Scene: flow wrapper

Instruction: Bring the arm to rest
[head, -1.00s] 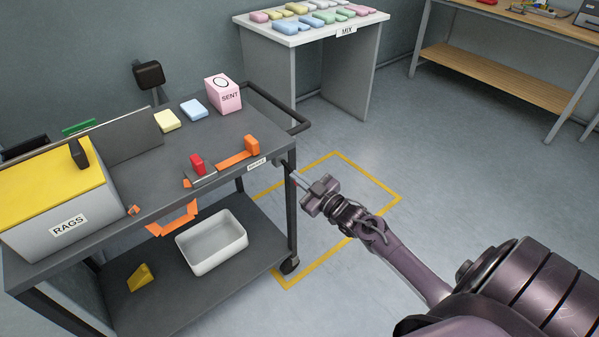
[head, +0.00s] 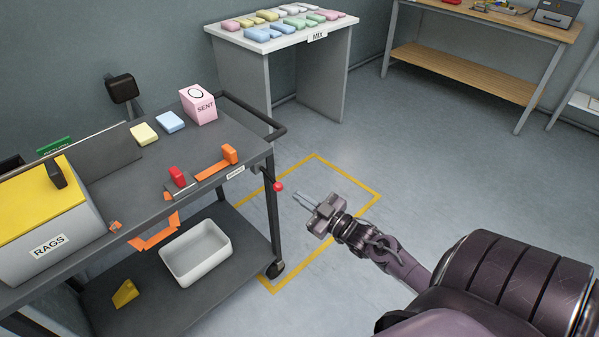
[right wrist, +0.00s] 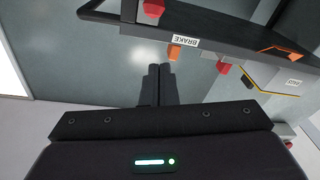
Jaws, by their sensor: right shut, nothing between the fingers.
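My right gripper (head: 304,200) is shut and empty. It hangs in free air just right of the dark cart (head: 216,146), above the floor area outlined in yellow (head: 362,205), and touches nothing. In the right wrist view its two dark fingers (right wrist: 160,82) lie together, with the cart's edge beyond them. My left gripper is not in view.
On the cart are a RAGS box (head: 48,222), a pink SENT box (head: 198,104), a yellow block (head: 144,134) and a blue block (head: 170,122). A red knob (head: 278,187) sticks out at the cart's right end. A white bin (head: 196,252) is below. The MIX table (head: 262,42) stands behind.

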